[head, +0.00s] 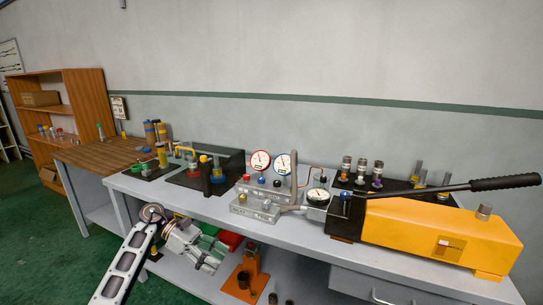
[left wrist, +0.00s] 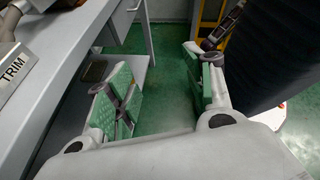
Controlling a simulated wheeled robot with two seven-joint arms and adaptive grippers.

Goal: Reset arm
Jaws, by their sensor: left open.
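My left arm (head: 128,255) comes in from the lower left in the head view. Its gripper (head: 212,252) is in front of the grey workbench (head: 290,228), below the level of its top. In the left wrist view the two fingers with green pads (left wrist: 160,85) stand wide apart, with only green floor between them. The gripper is open and holds nothing. My right gripper shows in neither view.
A yellow hydraulic pump (head: 430,228) with a long black lever stands at the bench's right. Pressure gauges (head: 261,161) and pipe fittings stand mid-bench. An orange vise (head: 246,276) sits on the lower shelf near the gripper. A wooden shelf unit (head: 88,95) stands far left.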

